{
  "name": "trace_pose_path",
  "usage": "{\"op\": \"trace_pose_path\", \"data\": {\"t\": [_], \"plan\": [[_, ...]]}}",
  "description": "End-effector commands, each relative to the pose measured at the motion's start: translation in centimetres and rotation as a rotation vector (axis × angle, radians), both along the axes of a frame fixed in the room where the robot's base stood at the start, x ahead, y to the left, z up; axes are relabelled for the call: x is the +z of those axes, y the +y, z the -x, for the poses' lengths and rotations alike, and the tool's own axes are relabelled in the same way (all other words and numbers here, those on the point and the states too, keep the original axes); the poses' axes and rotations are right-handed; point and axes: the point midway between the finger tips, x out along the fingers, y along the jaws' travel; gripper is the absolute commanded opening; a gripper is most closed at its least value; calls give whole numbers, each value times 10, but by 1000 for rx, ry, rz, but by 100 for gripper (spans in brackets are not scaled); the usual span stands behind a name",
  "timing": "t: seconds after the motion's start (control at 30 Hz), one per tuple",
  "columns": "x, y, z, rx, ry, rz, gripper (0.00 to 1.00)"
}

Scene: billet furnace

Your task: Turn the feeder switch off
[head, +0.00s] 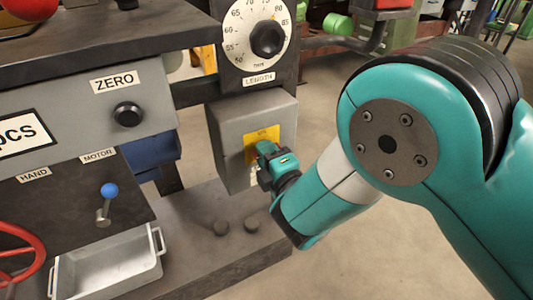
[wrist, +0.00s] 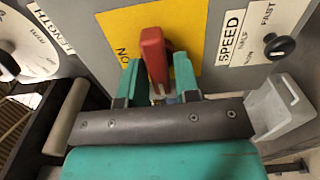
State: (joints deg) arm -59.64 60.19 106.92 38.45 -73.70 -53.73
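The feeder switch is a red lever (wrist: 153,55) standing out from a yellow plate (wrist: 190,22) in the wrist view. Part of a word, apparently "ON", shows on the plate beside the lever. My gripper (wrist: 158,66) has its two teal fingers on either side of the lever, with narrow gaps seeming to show. I cannot tell whether either finger touches it. In the head view my gripper (head: 266,152) is at the yellow plate (head: 250,149) on the grey box (head: 228,122), and it hides the lever there.
A LENGTH dial (head: 267,39) is above the box. A SPEED selector with a black knob (wrist: 280,47) is near the plate. Left are a ZERO knob (head: 127,114), a blue-tipped lever (head: 109,190), a red handwheel (head: 27,253) and a metal tray (head: 100,284). Open floor lies below my arm.

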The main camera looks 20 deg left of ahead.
Motion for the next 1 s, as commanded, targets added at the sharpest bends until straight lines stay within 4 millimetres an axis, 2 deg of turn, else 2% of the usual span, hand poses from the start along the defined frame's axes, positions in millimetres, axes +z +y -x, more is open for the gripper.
{"op": "trace_pose_path", "data": {"t": [0.07,0.5,1.0], "plan": [[0,0,0,0,1,-1,44],[-4,-4,4,0,1,-2,44],[-9,-45,39,0,1,-3,44]]}}
